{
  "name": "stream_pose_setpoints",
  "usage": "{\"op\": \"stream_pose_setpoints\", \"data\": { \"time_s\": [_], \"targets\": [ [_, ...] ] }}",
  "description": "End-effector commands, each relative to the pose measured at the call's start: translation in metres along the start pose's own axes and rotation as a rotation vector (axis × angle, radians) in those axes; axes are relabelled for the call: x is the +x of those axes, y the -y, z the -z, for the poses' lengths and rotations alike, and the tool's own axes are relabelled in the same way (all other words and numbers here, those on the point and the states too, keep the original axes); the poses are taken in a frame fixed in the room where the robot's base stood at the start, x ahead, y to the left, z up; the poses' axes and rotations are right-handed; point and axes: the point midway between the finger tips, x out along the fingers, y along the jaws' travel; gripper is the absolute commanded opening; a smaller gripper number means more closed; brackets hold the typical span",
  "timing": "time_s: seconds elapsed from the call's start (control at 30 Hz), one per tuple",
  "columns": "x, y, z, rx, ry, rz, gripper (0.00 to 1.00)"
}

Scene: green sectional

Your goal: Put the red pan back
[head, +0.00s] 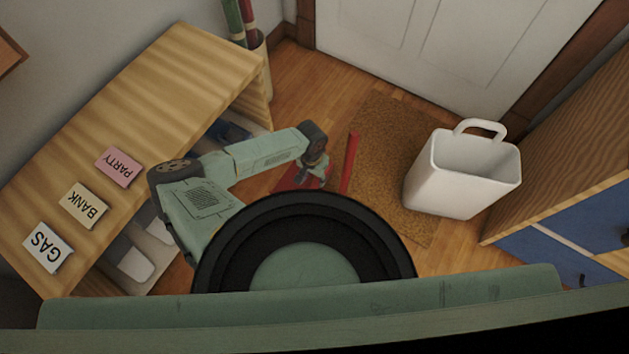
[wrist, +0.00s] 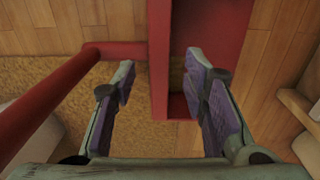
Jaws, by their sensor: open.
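The red pan (head: 287,181) is on the wood floor beside the brown mat, partly hidden by my arm. Its long red handle (head: 350,160) rises at a tilt just right of my gripper. In the wrist view the handle (wrist: 45,112) runs along the left, and a thin red wall of the pan (wrist: 159,60) lies between my fingers in the picture. My gripper (head: 318,178) is over the pan and also shows in the wrist view (wrist: 162,78), with its purple-padded fingers open. I cannot tell whether the fingers reach down past the pan's wall.
A wooden shelf unit (head: 150,110) with cards on top is at left, close to my arm. A holder with rolled items (head: 255,60) stands behind it. A white door (head: 440,40) is at the back.

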Motion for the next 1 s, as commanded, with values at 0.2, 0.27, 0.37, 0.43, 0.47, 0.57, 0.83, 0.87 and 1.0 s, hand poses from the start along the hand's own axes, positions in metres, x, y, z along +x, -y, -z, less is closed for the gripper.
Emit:
{"op": "stream_pose_setpoints", "data": {
  "time_s": [0.2,0.27,0.37,0.43,0.47,0.57,0.83,0.87,1.0],
  "targets": [
    [-0.045,0.0,0.0,0.003,0.0,0.002,0.4],
    [-0.053,0.0,0.0,0.002,0.0,0.001,0.4],
    [-0.061,0.0,0.0,0.002,0.0,0.0,0.4],
    [-0.064,-0.001,0.0,0.001,0.001,0.0,0.4],
    [-0.065,-0.001,0.0,0.001,0.001,-0.001,0.4],
    [-0.066,-0.001,-0.001,0.001,0.001,-0.001,0.4],
    [-0.066,-0.001,0.0,0.0,0.001,-0.001,0.4],
    [-0.066,-0.001,0.0,0.0,0.001,-0.001,0.4],
    [-0.065,-0.001,0.0,0.0,0.001,-0.001,0.4]
  ]
}}
